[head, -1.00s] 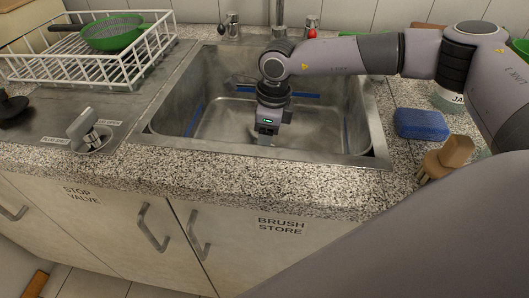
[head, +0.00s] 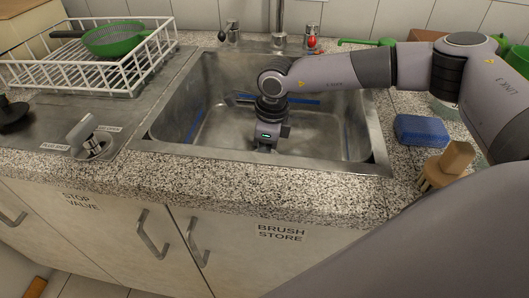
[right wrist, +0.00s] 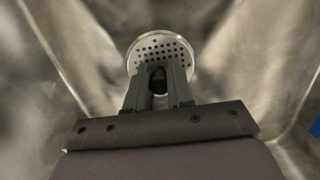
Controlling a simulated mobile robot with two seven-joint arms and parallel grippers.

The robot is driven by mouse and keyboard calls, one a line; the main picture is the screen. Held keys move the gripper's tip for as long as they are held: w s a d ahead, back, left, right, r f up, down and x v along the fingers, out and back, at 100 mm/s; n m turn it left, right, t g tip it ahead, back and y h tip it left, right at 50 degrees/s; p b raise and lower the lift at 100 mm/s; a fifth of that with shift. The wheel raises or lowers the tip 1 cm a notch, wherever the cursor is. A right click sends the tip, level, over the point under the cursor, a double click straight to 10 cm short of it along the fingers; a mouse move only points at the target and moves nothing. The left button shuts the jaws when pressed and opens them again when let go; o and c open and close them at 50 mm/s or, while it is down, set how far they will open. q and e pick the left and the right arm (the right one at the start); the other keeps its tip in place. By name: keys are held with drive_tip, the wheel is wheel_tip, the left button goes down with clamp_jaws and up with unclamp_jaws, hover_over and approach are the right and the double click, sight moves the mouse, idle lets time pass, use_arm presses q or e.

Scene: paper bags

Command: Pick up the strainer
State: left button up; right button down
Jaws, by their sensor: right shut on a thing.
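The strainer (right wrist: 146,42), a round metal disc with many small holes and a dark knob, shows in the right wrist view at the sink bottom. My right gripper (right wrist: 159,82) is shut on its knob, with the fingers on both sides of it. In the head view my right gripper is low in the sink; its fingertips and the strainer are hidden behind the sink's front edge. Whether the strainer is lifted off the drain, I cannot tell. My left gripper is not in view.
The steel sink (head: 335,135) has walls close around my right wrist. A white dish rack (head: 88,77) with a green colander (head: 113,42) stands left. A blue sponge (head: 421,130) and a wooden brush (head: 446,165) lie right of the sink. Taps (head: 312,40) stand behind.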

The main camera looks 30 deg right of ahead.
wheel_tip(320, 180, up, 20)
drive_tip(key=p, duration=0.1)
idle(0.5)
